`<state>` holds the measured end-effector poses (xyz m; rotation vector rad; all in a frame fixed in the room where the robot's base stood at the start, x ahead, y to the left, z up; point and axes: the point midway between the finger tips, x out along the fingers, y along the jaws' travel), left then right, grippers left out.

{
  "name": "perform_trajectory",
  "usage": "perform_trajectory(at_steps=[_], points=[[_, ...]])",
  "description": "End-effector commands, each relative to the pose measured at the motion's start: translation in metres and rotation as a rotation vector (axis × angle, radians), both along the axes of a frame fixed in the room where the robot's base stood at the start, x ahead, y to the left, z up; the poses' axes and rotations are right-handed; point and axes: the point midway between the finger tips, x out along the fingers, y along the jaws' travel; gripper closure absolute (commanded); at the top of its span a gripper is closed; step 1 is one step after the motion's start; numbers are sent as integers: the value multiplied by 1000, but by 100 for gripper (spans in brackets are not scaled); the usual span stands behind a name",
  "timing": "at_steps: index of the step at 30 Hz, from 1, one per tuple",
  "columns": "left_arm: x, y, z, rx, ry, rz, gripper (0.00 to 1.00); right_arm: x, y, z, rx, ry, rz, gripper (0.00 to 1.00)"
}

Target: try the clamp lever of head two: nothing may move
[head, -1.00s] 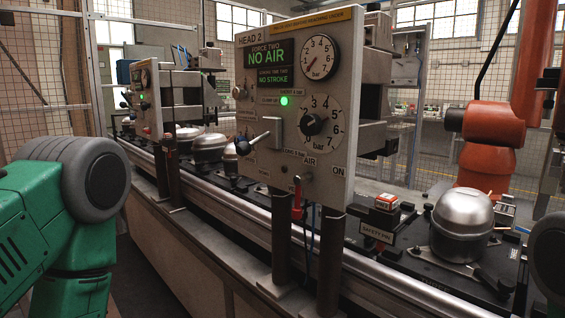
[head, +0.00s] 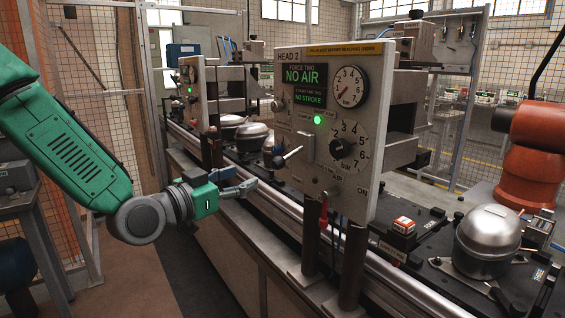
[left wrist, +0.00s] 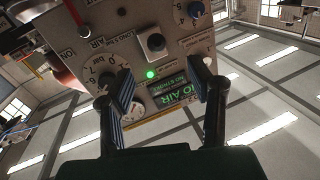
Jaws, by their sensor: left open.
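The head two panel (head: 325,190) stands upright, with "NO AIR" and "NO STROKE" lit, a green lamp (head: 318,119) on and two gauges. The clamp lever (head: 288,156), a short metal rod with a black ball end, sticks out left of a grey block. My left gripper (head: 241,180) is open and empty, left of and slightly below the lever, apart from it. In the left wrist view its two fingers (left wrist: 167,105) stand wide apart before the panel (left wrist: 140,40). A black knob (left wrist: 155,42) shows beyond them; I cannot tell if it is the lever's ball.
A metal rail (head: 280,212) runs along the line's front. The floor in front is clear.

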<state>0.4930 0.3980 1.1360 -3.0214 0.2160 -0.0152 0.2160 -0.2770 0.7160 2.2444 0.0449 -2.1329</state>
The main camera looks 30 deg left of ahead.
Motion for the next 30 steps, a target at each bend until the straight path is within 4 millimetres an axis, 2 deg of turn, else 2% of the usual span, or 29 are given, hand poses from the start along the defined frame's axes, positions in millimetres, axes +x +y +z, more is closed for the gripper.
perform_trajectory(at_steps=[9,15,21,29,30], points=[[67,-12,0,2,2,-1,53,0,0,0,0,0,-1,100],[99,-14,-1,1,3,-1,53,0,0,0,0,0,-1,100],[113,-16,0,-1,2,-1,53,0,0,0,0,0,-1,100],[114,-18,1,0,2,-1,53,0,0,0,0,0,-1,100],[114,-18,1,0,2,-1,56,0,0,1,0,0,-1,100]])
